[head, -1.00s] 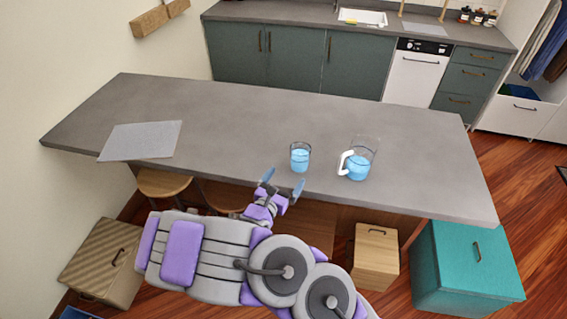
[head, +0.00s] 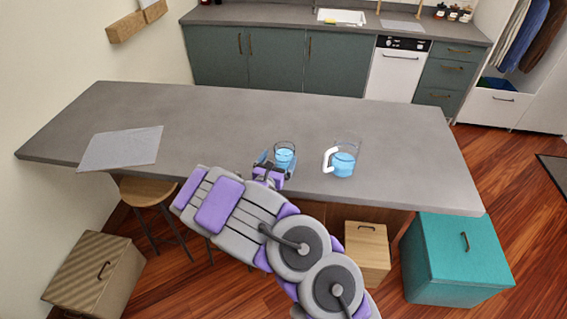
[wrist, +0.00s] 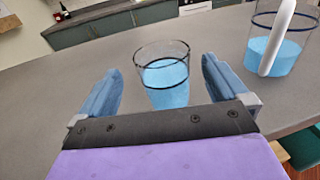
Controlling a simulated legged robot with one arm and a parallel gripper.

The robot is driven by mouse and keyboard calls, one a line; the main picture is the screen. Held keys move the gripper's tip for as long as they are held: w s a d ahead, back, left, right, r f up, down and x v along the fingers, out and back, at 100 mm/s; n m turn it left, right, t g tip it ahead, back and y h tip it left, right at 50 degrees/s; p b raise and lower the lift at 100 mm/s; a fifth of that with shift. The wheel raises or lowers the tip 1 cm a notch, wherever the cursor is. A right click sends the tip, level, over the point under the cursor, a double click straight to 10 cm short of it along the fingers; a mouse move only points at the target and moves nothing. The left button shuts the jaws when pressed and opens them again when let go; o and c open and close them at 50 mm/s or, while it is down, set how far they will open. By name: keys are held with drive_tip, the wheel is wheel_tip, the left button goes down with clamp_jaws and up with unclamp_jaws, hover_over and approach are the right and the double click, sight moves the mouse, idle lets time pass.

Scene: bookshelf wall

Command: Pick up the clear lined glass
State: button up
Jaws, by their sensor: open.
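In the wrist view the glass (wrist: 164,78) is just ahead of my gripper, roughly centred between the two blue fingers. My gripper (head: 273,163) is open and empty, with its fingers apart on the near side of the glass. In the wrist view my gripper (wrist: 162,92) shows a gap on both sides of the glass. In the head view the gripper hides the lower part of the glass.
A clear pitcher (head: 344,160) with a white handle and blue liquid stands right of the glass; it also shows in the wrist view (wrist: 272,55). A grey mat (head: 120,149) lies on the counter (head: 230,110) at left. Boxes and stools stand below the front edge.

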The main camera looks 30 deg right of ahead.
sight(288, 143)
drive_tip(key=shift+b+x, duration=0.5)
drive_tip(key=shift+x, duration=2.45)
drive_tip(key=shift+s+r, duration=0.1)
drive_tip(key=shift+c, duration=0.2)
drive_tip(key=c, duration=1.6)
